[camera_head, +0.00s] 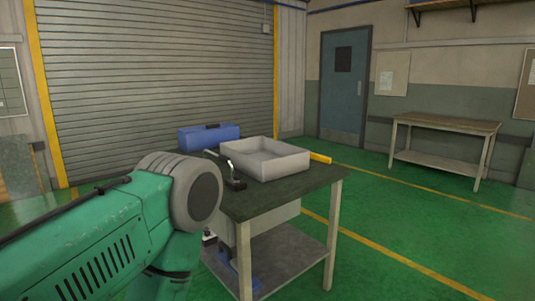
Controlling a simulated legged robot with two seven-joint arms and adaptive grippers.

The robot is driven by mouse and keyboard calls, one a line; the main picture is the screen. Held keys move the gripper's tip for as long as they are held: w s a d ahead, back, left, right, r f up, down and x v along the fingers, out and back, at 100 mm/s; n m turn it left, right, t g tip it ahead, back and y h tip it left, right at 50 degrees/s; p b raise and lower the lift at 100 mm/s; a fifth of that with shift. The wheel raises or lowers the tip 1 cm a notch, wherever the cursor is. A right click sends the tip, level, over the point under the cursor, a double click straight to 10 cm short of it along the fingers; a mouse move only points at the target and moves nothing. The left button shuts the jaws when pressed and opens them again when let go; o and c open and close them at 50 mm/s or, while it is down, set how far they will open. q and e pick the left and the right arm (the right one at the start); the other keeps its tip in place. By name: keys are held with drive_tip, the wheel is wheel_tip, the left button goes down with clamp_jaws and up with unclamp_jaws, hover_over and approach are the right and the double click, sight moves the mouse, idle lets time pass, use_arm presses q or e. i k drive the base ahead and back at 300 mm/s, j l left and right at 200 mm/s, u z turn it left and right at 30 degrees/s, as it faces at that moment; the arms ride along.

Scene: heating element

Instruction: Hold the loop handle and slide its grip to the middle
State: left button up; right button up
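A small curved pale metal piece with a dark part (235,183) lies on the near left part of the dark-topped table (285,197), beside a grey tray. It may be the loop handle and its grip, but it is too small to be sure. My green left arm with a grey joint fills the lower left of the head view and stands in front of the table's left side. My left gripper does not show clearly, and I see no hold on anything. My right arm and gripper are not in view.
The table has a lower shelf (307,257). A wooden bench (444,126) stands at the back right. Green floor is clear on the right.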

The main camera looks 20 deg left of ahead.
sight(222, 158)
drive_tip(key=i+j+z, duration=0.2)
drive_tip(key=j, duration=0.25)
drive_tip(key=i+j+z, duration=0.15)
drive_tip(key=j, duration=0.3)
drive_tip(key=i+j+z, duration=0.2)
drive_tip(key=j, duration=0.25)
drive_tip(key=j+z, duration=0.15)
drive_tip(key=j, duration=0.3)
drive_tip(key=j+z, duration=0.2)
drive_tip(key=j, duration=0.3)
drive_tip(key=i, duration=0.05)
